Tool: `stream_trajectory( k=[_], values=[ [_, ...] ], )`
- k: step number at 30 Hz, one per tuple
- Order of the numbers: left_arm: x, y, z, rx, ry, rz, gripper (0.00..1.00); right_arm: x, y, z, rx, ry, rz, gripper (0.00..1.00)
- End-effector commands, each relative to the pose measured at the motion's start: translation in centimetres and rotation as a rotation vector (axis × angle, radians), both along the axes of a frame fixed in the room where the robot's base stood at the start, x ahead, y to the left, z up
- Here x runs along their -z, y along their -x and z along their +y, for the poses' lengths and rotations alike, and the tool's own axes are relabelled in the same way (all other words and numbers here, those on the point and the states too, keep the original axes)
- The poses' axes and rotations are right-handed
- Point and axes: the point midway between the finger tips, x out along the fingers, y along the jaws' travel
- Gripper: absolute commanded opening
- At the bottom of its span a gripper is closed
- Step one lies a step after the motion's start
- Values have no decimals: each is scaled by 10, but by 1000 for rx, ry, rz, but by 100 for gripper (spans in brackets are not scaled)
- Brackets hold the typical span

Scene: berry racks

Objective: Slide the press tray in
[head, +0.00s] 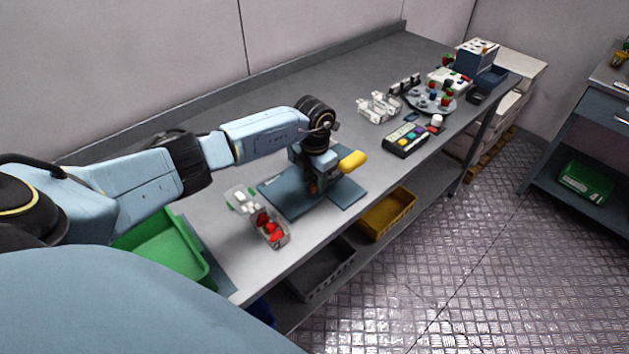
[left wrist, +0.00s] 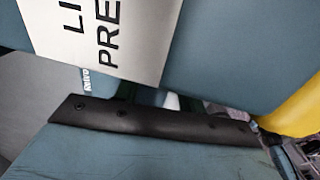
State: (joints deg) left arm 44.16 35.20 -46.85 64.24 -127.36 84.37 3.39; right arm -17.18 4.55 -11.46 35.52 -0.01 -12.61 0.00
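The lid press, blue-grey with a yellow handle (head: 353,160), stands on the bench. A flat blue-grey plate (head: 284,197) lies at its foot, and another flat part (head: 347,193), which looks like the press tray, reaches toward the bench's front edge. My left gripper (head: 322,141) is at the press, beside the yellow handle; its fingers are hard to make out. The left wrist view shows the press's white label (left wrist: 105,32), a black bolted strip (left wrist: 150,122) along a blue-grey surface and the yellow handle (left wrist: 292,108). Contact with the tray cannot be told. My right gripper is out of view.
A clear punnet of red berries (head: 272,234) stands left of the press, close to it. A green crate (head: 160,248) is at the near left. A coloured button panel (head: 406,140) and clear punnets (head: 378,107) stand farther right. Yellow (head: 387,214) and grey bins sit below.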

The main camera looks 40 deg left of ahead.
Motion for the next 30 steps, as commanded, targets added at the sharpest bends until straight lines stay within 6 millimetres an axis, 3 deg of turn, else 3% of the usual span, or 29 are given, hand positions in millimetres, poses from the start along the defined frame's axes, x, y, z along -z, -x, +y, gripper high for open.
stream_trajectory(
  k=[9, 15, 21, 30],
  values=[
    [-72, -1, 1, 1, -2, -6, 40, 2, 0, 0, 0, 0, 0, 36],
    [-105, -1, 0, 0, -1, -4, 40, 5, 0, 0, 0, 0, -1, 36],
    [-119, 0, 0, 0, 0, -2, 40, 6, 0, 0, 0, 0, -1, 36],
    [-120, 0, 0, -1, 0, -2, 40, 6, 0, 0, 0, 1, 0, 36]
  ],
)
